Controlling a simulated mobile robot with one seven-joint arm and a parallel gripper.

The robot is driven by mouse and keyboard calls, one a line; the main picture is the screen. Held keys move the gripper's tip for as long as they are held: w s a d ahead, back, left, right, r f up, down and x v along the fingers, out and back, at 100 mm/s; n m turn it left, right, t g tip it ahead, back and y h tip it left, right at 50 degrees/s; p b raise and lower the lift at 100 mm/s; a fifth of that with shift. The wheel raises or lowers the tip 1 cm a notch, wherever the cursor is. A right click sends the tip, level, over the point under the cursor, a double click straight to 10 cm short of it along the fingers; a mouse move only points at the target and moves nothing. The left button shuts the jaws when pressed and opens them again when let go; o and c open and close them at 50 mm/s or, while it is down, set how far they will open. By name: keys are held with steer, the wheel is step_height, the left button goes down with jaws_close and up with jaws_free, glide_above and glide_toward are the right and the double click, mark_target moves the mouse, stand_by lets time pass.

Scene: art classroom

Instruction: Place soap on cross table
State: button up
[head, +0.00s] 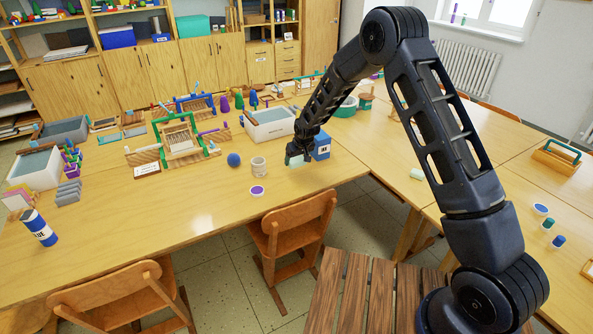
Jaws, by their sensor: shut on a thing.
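My gripper (296,154) is small in the head view, low over the right part of the long wooden table (215,205). It is shut on a small pale green block (296,162), which looks like the soap and is partly hidden by the fingers. I cannot tell whether the block touches the tabletop. A blue box (322,147) stands just right of the gripper. Another wooden table (490,165) joins on the right, with a pale green bar (417,174) lying on it. I cannot tell for sure which table is the cross table.
A beige cup (258,164), a blue ball (233,160) and a purple-topped jar (257,191) stand left of the gripper. A white tub (269,124) is behind. Small looms (180,137) fill the left table's middle. Chairs (292,225) stand at the front edge. The right table has bare areas.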

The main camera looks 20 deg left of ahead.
steer(key=shift+f, duration=3.05)
steer(key=shift+f, duration=0.15)
steer(key=o, duration=1)
steer(key=shift+o, duration=0.2)
steer(key=v, duration=1.2)
